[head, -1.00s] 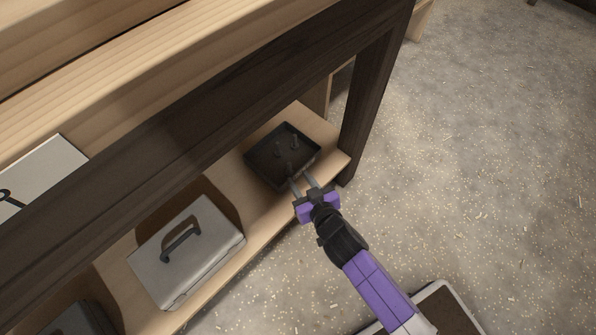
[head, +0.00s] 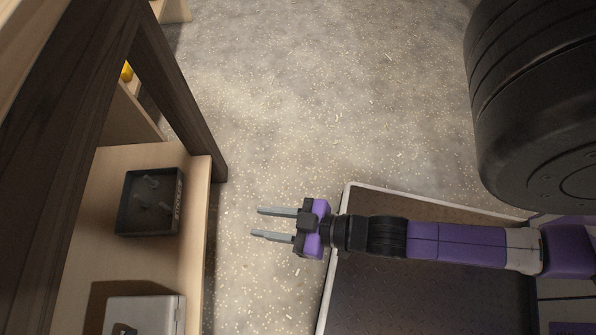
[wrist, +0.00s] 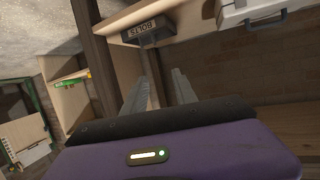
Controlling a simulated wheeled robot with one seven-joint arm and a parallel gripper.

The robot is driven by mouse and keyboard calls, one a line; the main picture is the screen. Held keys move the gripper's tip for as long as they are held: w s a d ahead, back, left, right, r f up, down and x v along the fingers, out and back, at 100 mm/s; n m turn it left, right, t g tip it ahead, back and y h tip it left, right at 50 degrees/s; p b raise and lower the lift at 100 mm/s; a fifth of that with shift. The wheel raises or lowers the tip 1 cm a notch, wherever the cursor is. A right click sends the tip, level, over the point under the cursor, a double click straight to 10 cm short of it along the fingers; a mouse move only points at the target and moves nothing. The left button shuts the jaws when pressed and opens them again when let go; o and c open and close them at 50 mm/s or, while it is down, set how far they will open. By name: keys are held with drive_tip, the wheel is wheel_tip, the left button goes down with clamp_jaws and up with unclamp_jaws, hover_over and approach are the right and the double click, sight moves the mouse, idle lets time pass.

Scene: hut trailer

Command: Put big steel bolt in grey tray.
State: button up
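A dark grey tray (head: 124,215) with a label on its front stands on the low wooden shelf at the left of the head view. In the wrist view this tray (wrist: 145,32) shows its label, "BOLTS", upside down. A few grey bolts (head: 150,182) are in the tray; I cannot tell which is the big steel one. My gripper (head: 264,223) is open, to the right of the tray and clear of the shelf edge, over the floor. Its fingers also show apart in the wrist view (wrist: 158,88), with nothing seen between them.
A silver case (head: 145,312) sits on the same shelf (head: 95,262), nearer than the tray. A dark wooden post (head: 180,95) stands at the shelf's far end. The speckled floor (head: 300,100) is open beyond my gripper. A small yellow thing (head: 127,72) shows behind the post.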

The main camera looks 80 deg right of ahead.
drive_tip(key=s+r, duration=0.7)
drive_tip(key=r, duration=0.5)
drive_tip(key=shift+s+d+t, duration=0.15)
drive_tip(key=shift+s+t, duration=0.05)
drive_tip(key=shift+t, duration=0.1)
wheel_tip(320, 180, up, 35)
drive_tip(key=p, duration=3.4)
drive_tip(key=shift+f+p, duration=0.2)
drive_tip(key=shift+p, duration=0.15)
